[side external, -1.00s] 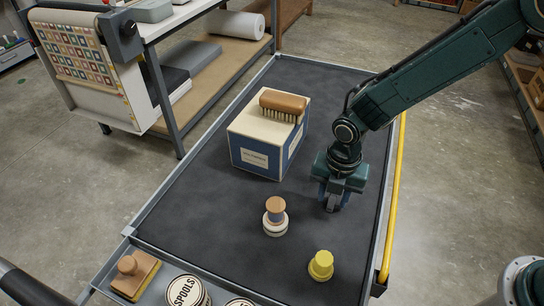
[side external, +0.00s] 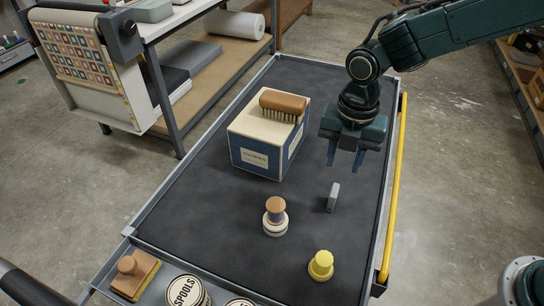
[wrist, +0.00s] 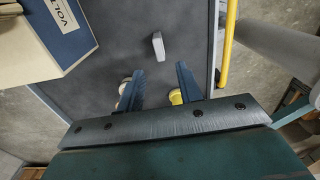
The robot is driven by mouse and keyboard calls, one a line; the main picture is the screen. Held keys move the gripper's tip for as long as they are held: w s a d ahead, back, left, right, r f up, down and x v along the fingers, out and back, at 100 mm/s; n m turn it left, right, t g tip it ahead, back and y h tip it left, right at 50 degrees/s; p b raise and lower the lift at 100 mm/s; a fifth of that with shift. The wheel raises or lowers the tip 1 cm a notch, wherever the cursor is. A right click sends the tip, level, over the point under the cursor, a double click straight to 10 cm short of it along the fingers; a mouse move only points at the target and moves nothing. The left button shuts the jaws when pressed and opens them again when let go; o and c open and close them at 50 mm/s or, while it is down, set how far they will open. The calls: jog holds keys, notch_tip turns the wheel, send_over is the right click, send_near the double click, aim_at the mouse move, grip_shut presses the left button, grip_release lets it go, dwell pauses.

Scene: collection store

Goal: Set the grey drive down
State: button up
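The grey drive (side external: 333,197) stands upright on the dark mat of the cart (side external: 215,215), right of the box and behind the yellow piece. It also shows in the wrist view (wrist: 158,46), beyond my fingertips. My gripper (side external: 345,160) is above and behind the drive, clear of it. Its two fingers are apart with nothing between them, and the wrist view shows the same open gripper (wrist: 158,78).
A blue and cream box (side external: 262,140) with a wooden brush (side external: 283,103) on top stands left of my gripper. A wooden-topped spool (side external: 275,217) and a yellow piece (side external: 321,265) stand nearer the front. A yellow rail (side external: 393,200) runs along the right edge.

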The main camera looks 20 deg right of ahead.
jog(key=shift+r, duration=0.85)
jog(key=s+d+r+m+t, duration=0.3)
jog(key=s+d+r+m, duration=0.5)
jog(key=d+r+m, duration=0.45)
jog(key=s+d+r+m+t, duration=0.2)
jog(key=s+d+m, duration=0.5)
jog(key=s+m, duration=0.5)
jog(key=m, duration=0.2)
jog(key=shift+s+m+t, duration=0.15)
jog(key=shift+m+t, duration=0.15)
jog(key=shift+m, duration=0.05)
jog(key=shift+o, duration=0.4)
